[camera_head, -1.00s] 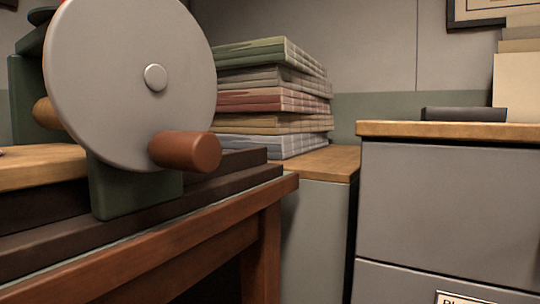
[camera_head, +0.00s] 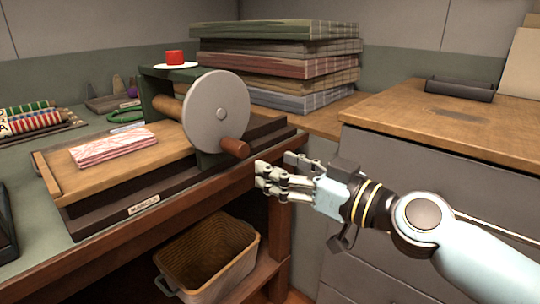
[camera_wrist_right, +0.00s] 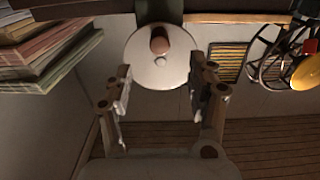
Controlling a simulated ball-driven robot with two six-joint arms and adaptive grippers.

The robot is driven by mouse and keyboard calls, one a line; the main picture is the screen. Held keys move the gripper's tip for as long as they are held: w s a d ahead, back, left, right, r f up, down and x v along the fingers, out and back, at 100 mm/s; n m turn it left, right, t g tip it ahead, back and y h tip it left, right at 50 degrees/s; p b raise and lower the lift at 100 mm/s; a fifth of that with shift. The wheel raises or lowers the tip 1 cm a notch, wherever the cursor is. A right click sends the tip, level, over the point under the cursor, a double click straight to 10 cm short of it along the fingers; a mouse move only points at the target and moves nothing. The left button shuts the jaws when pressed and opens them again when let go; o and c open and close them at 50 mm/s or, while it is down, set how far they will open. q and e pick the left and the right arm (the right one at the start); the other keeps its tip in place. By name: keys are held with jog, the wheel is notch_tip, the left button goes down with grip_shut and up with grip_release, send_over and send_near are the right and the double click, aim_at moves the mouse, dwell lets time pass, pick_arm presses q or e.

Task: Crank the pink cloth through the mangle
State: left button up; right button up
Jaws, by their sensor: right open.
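The pink cloth (camera_head: 113,147) lies folded flat on the wooden feed board (camera_head: 160,172) of the mangle, left of its rollers. The mangle has a dark green frame, a wooden roller (camera_head: 168,106) and a round grey crank disc (camera_head: 216,112). A brown crank handle (camera_head: 235,149) sticks out from the disc's lower right. My right gripper (camera_head: 274,168) is open and empty, just right of and slightly below the handle, apart from it. In the right wrist view the disc (camera_wrist_right: 143,70) and the handle (camera_wrist_right: 159,40) show ahead between the open fingers. My left gripper is not in view.
A red block on a white dish (camera_head: 176,65) sits on the mangle's top. Stacked folded cloths (camera_head: 275,65) stand behind. A wicker basket (camera_head: 208,255) sits below the table. A wood-topped cabinet (camera_head: 440,105) stands at right, behind my right arm.

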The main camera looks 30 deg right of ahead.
aim_at(244, 151)
jog(key=p+x, duration=0.3)
jog(key=x, duration=0.7)
jog(key=shift+w+a+r, duration=0.1)
jog(key=shift+w, duration=0.3)
jog(key=shift+w+a, duration=0.1)
jog(key=shift+c, duration=0.4)
jog(key=c, duration=0.8)
jog(key=shift+c, duration=0.2)
